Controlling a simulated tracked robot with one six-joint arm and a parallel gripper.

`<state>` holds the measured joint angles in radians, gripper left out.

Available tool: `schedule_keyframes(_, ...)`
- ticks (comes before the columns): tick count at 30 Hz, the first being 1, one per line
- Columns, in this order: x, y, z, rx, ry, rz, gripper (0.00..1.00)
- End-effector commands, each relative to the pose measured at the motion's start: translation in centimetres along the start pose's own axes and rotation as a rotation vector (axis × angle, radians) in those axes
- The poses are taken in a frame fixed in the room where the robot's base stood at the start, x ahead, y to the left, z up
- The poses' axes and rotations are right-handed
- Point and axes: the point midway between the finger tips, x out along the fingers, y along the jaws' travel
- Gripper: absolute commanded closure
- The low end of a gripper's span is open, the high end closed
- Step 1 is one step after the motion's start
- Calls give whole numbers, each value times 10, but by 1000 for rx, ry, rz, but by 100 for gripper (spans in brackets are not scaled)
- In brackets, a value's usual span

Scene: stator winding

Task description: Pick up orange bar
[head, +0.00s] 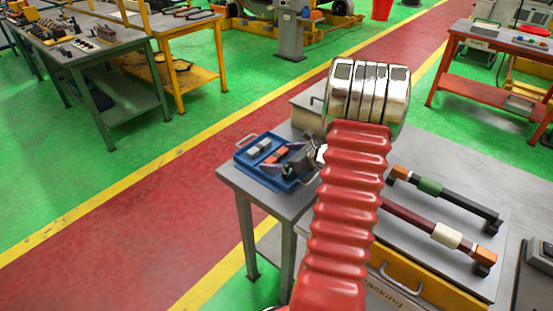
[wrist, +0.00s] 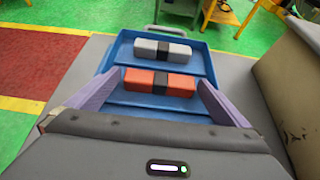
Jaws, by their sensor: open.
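The orange bar (wrist: 176,84) has a dark band around its middle and lies in a blue tray (wrist: 203,62). In the wrist view it lies crosswise, just ahead of and between the two purple fingers of my gripper (wrist: 162,97). The fingers are apart with nothing between them that they touch. In the head view the orange bar (head: 275,156) shows partly in the tray (head: 247,161), and my gripper (head: 284,168) is over the tray's near right part. How high the fingers are above the bar is hard to tell.
A grey-white bar (wrist: 163,47) with a dark band lies behind the orange one in the tray. The tray has a handle and stands on a grey table (head: 231,172). A beige box (wrist: 293,85) stands close on the right. Two rods with coloured blocks lie further right.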

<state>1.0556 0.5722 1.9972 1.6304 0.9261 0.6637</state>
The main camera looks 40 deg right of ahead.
Motion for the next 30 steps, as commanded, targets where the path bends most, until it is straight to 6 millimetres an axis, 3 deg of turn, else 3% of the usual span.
schedule_keyframes(4, 0, 0, 0, 0, 0, 0, 1)
schedule_keyframes(21, 0, 0, 0, 0, -1, 0, 41)
schedule_keyframes(30, -1, 0, 3, -1, -1, -1, 41)
